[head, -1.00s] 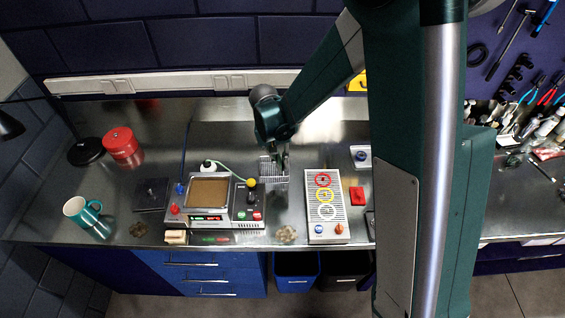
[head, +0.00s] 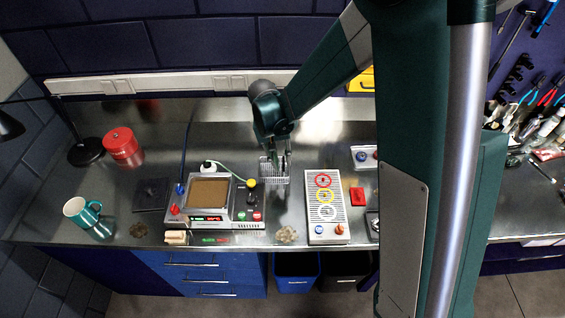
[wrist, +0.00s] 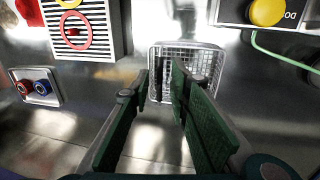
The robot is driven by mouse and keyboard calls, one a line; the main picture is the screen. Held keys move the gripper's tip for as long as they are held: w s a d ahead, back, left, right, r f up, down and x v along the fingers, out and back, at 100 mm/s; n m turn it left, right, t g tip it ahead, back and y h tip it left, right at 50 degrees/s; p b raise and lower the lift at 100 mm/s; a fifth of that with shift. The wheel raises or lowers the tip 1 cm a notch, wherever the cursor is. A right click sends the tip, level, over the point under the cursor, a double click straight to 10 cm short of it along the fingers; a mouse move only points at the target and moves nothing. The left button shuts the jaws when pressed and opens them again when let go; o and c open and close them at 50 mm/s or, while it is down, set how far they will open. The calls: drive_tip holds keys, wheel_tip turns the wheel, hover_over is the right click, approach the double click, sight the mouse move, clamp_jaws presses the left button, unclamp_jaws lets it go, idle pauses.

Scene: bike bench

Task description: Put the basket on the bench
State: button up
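The basket (head: 268,177) is a small silver wire-mesh basket on the metal bench (head: 290,215), behind and between the grey device and the ringed panel. In the wrist view the basket (wrist: 208,56) is in the upper middle, with its rim and mesh floor showing. My gripper (head: 281,164) is at the basket, pointing down. In the wrist view the two green fingers of my gripper (wrist: 162,72) overlap the basket, with a gap between their tips. I cannot tell whether a finger touches the mesh. The fingers hide part of the basket's near side.
A grey device (head: 242,212) with knobs stands left of the basket. The panel with coloured rings (head: 312,208) stands at the right, with a red block (head: 357,197) beside it. A teal mug (head: 82,214) and red tin (head: 123,148) stand at far left. Bare bench lies behind the basket.

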wheel_tip(320, 180, up, 10)
drive_tip(key=a, duration=0.2)
idle(0.3)
idle(0.5)
drive_tip(key=shift+d, duration=0.15)
drive_tip(key=s+d+r+t+y, duration=0.2)
drive_tip(key=s+d+r+t, duration=0.1)
drive_tip(key=s+d+r, duration=0.9)
drive_tip(key=s+d+r+t, duration=0.2)
drive_tip(key=s+d+t, duration=0.2)
drive_tip(key=s+d, duration=0.7)
drive_tip(key=shift+s+r, duration=0.35)
drive_tip(key=shift+s, duration=0.05)
drive_tip(key=shift+d, duration=0.1)
idle(2.7)
